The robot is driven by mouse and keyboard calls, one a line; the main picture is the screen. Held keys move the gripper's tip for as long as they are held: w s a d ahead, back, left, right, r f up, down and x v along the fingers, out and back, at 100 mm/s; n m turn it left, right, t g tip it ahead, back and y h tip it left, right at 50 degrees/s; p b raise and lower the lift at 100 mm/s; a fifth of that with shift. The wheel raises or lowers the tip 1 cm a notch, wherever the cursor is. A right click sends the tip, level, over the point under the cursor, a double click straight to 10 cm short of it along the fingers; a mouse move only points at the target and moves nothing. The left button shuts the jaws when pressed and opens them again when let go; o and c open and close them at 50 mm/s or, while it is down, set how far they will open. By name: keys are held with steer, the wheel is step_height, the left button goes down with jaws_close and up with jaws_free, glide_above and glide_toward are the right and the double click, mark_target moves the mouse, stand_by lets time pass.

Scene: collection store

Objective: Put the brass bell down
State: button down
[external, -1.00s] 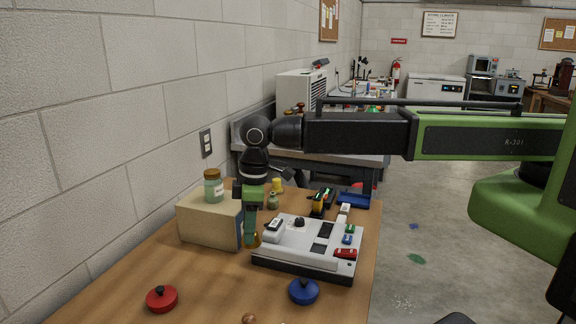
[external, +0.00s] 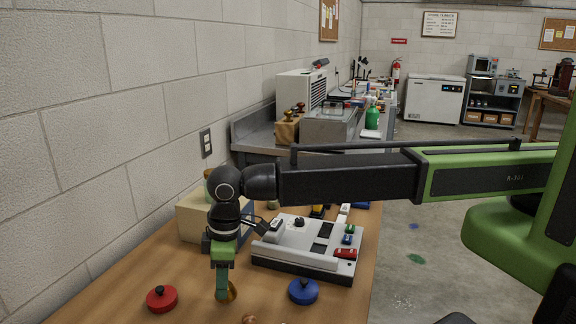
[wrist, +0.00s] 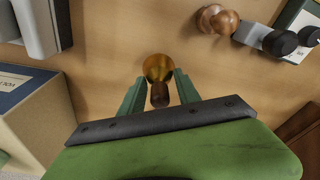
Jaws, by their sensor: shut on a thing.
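The brass bell (external: 230,293) is between the fingers of my gripper (external: 223,283) in the external view. In the wrist view the bell (wrist: 158,68) shows its round golden body and a dark handle, and my gripper (wrist: 160,92) has a green finger on each side of the handle. My gripper is shut on the bell and points down at the wooden table (external: 130,290). The bell is low over the front part of the table; I cannot tell whether it touches the surface.
A red lidded knob (external: 162,298) is to the left and a blue one (external: 303,291) to the right. A grey-white device (external: 290,262) and a cream box (external: 195,220) stand behind. A copper-coloured round object (wrist: 217,19) is nearby.

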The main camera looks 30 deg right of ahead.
step_height(320, 180, down, 4)
steer(key=b, duration=0.3)
steer(key=shift+r, duration=0.25)
steer(key=shift+f, duration=0.15)
steer(key=c, duration=0.9)
jaws_free()
steer(key=shift+o, duration=0.2)
steer(key=r+p, duration=0.4)
steer(key=d+r+p, duration=0.1)
steer(key=r+p, duration=0.7)
steer(key=shift+s+d+r+p, duration=0.2)
steer(key=shift+r+p, duration=0.05)
steer(key=shift+p, duration=0.05)
steer(key=shift+f, duration=0.15)
steer(key=c, duration=0.3)
